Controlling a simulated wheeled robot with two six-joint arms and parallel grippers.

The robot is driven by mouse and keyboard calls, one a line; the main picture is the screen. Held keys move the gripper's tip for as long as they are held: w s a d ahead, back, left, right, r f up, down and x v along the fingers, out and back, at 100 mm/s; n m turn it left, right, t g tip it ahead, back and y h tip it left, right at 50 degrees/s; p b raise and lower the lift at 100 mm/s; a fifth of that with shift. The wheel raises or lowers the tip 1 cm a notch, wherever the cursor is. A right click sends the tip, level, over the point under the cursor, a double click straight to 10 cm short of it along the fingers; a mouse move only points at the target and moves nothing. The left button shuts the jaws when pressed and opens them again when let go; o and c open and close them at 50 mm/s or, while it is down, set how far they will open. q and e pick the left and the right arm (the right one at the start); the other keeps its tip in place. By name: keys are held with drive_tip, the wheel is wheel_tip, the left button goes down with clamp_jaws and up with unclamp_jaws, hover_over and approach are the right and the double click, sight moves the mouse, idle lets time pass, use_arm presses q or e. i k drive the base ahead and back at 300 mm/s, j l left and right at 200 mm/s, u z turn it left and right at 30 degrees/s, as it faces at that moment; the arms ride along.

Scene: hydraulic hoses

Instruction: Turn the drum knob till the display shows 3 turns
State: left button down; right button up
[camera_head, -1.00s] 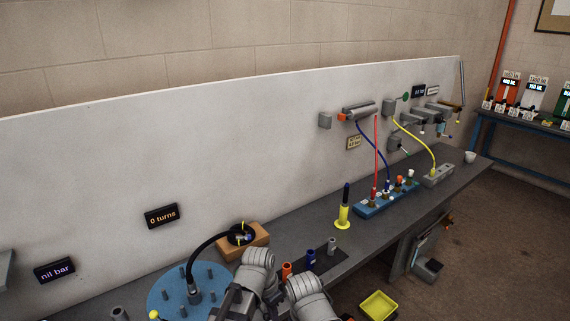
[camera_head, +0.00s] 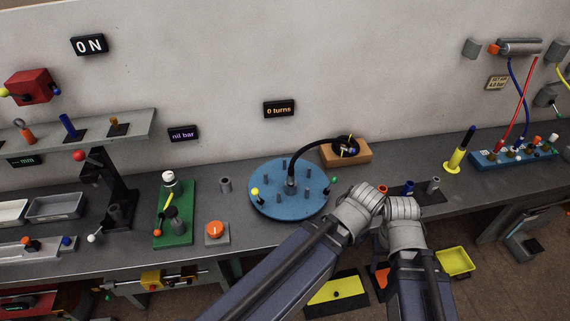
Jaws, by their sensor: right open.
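The drum (camera_head: 262,204) is a blue disc with several upright grey pegs, on the bench at the middle. A yellow knob (camera_head: 254,191) stands at its left rim and a green knob (camera_head: 334,180) at its right. The display (camera_head: 279,109) on the wall reads "0 turns". My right gripper (camera_head: 402,207) is open, right of the drum and apart from it. My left gripper (camera_head: 362,199) is beside it near the drum's right side; its jaws are hidden.
A yellow bin (camera_head: 455,262) lies below the bench's front edge.

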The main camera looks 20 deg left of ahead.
sight(216, 229)
drive_tip(key=u, duration=1.65)
drive_tip(key=l+z, duration=0.3)
drive_tip(key=l, duration=1.05)
